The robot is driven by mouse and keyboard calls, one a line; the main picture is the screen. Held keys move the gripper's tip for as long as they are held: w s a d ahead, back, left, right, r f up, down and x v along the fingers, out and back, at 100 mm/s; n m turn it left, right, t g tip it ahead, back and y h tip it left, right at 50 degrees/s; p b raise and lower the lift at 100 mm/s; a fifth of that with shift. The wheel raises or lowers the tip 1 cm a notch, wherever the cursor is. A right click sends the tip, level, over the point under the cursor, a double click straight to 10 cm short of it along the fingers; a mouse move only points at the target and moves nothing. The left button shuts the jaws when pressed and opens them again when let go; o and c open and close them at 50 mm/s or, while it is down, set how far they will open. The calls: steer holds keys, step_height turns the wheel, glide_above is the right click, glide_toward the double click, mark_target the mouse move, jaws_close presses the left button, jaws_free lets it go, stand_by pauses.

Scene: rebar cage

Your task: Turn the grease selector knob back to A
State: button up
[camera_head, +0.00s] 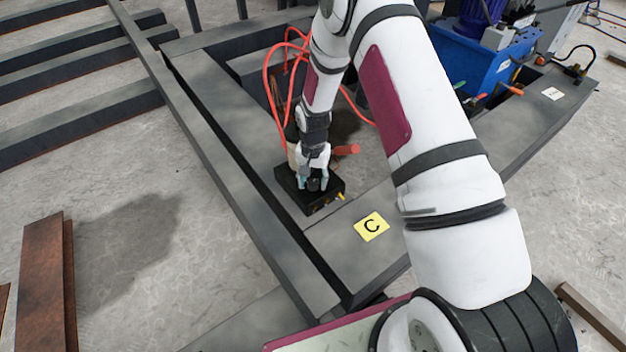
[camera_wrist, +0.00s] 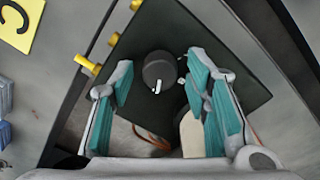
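The grease selector knob (camera_wrist: 160,68) is a round dark knob on a black box (camera_wrist: 165,25), with a white mark on its edge toward the bottom of the wrist view. My gripper (camera_wrist: 158,64) is open, with one teal-padded finger on each side of the knob and visible gaps between. In the head view my gripper (camera_head: 312,182) points down over the black box (camera_head: 292,196), which stands inside the dark steel frame. The knob is small and dark there, between the fingers. No letter A shows on the box in either view.
A yellow label C (camera_head: 371,226) lies on the frame beam near the box; it also shows in the wrist view (camera_wrist: 16,22). Yellow fittings (camera_wrist: 88,64) stick out of the box's side. Red hoses (camera_head: 268,85) loop behind my gripper. A blue machine (camera_head: 478,65) stands at back right.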

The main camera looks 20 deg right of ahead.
mark_target(313, 182)
jaws_close()
steer(key=shift+n+p, duration=0.35)
steer(key=shift+n, duration=1.25)
steer(key=shift+o, duration=1.5)
jaws_free()
steer(key=shift+r, duration=0.15)
step_height(313, 182, up, 12)
